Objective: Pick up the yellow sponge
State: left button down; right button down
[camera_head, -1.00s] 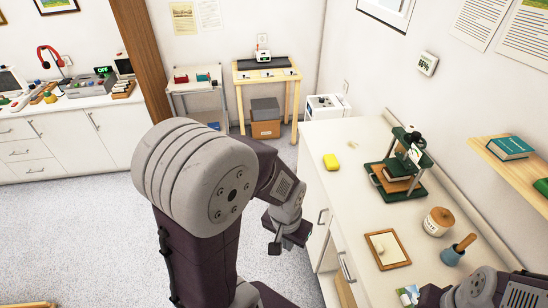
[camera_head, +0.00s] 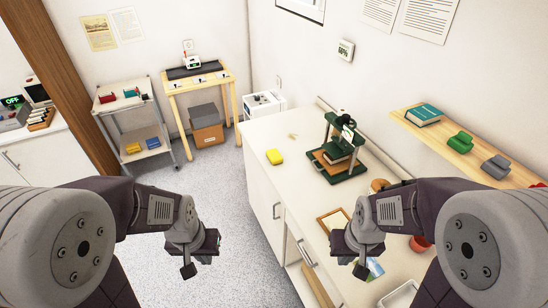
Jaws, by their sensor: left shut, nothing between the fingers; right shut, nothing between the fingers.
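The yellow sponge (camera_head: 275,157) lies on the white counter (camera_head: 262,182), near its far left edge. My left gripper (camera_head: 203,262) hangs over the floor, left of the counter and well short of the sponge. My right gripper (camera_head: 347,264) is over the near part of the counter, in front of and to the right of the sponge. Both grippers are shut and empty. Neither touches the sponge.
A green press (camera_head: 342,150) stands right of the sponge. A wooden frame (camera_head: 330,222) and a white tray (camera_head: 398,295) lie nearer on the counter. A shelf (camera_head: 455,148) with several objects is on the right wall. Counter around the sponge is mostly clear.

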aim_at(276, 159)
jog(key=i+j+z, duration=0.2)
jog(key=z, duration=0.15)
jog(key=i+j+z, duration=0.5)
jog(key=z, duration=0.15)
jog(key=i+j+z, duration=0.1)
jog(key=j+z, duration=0.25)
jog(key=i+j+z, duration=0.1)
jog(key=j+z, duration=0.2)
jog(key=j, duration=0.2)
jog(key=j+z, duration=0.35)
jog(key=i+j, duration=0.05)
jog(key=j, duration=0.05)
